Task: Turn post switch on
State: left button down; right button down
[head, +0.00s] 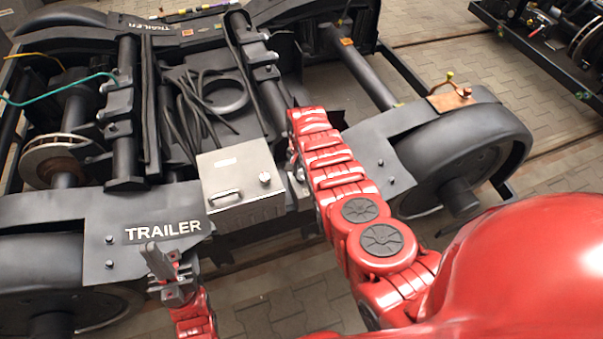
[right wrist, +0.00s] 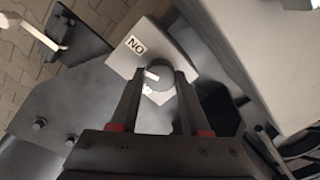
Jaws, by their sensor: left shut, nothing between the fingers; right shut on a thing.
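In the right wrist view, the post switch (right wrist: 145,52) is a small grey housing with a round dark knob (right wrist: 162,84) on its face. The knob has a white pointer mark that points left in this view. A white label (right wrist: 135,45) above and left of the knob reads "NO" in this view, perhaps "ON" upside down. My right gripper (right wrist: 161,76) is shut on the knob, one finger on each side. In the head view my right arm hides the switch and most of that gripper. My left gripper (head: 153,248) is shut and empty, in front of the TRAILER plate.
A grey box (head: 238,185) with a handle and a small knob sits on the bogie left of my right arm. Wheels (head: 465,140), axles and black cables (head: 195,105) surround it. Another bogie (head: 550,40) stands at the upper right. Paved floor shows between.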

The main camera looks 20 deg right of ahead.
aim_at(301, 176)
jog(key=shift+m+b, duration=0.3)
jog(key=shift+m, duration=1.6)
jog(key=shift+c, duration=1.9)
grip_release()
notch_tip(301, 176, up, 4)
jog(key=shift+a+f+p, duration=0.1)
jog(key=shift+p, duration=0.55)
notch_tip(301, 176, up, 14)
jog(key=shift+f, duration=0.15)
